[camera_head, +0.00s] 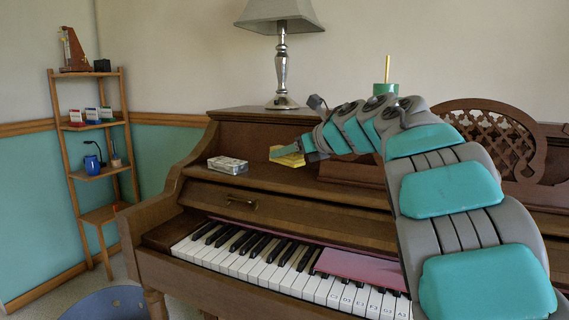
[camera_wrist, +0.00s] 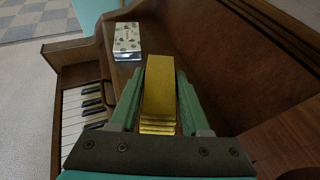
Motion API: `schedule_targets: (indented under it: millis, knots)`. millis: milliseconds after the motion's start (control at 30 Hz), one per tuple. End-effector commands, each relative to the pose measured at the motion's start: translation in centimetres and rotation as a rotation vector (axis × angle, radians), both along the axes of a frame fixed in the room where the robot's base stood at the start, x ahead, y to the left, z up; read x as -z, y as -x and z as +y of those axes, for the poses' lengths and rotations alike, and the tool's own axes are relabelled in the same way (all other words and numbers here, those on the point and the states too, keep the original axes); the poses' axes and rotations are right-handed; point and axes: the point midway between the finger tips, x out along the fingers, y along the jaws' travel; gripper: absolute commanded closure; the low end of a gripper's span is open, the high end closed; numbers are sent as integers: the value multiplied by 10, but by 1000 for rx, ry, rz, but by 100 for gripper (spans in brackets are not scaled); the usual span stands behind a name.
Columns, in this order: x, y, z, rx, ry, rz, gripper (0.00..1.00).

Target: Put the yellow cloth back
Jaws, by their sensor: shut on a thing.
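The yellow cloth (camera_head: 287,157) is a flat folded stack at the piano's shelf, left of the music desk. My gripper (camera_head: 300,150) reaches it from the right. In the wrist view the yellow cloth (camera_wrist: 158,92) lies between both green fingers of my gripper (camera_wrist: 160,72), which is shut on it. I cannot tell whether the cloth touches the wood below. The fingers hide its sides.
A white patterned box (camera_head: 227,165) sits on the piano shelf left of the cloth. A lamp (camera_head: 282,75) and a green pot (camera_head: 385,88) stand on the piano top. A wooden rack (camera_head: 95,150) stands at left.

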Motion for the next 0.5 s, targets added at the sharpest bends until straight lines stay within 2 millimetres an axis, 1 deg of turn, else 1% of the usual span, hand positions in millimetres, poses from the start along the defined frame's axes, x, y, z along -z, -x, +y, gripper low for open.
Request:
schedule_targets:
  millis: [267, 500]
  knots:
    - [1, -9, 6, 0, 0, 0, 100]
    - [26, -7, 7, -5, -1, 1, 100]
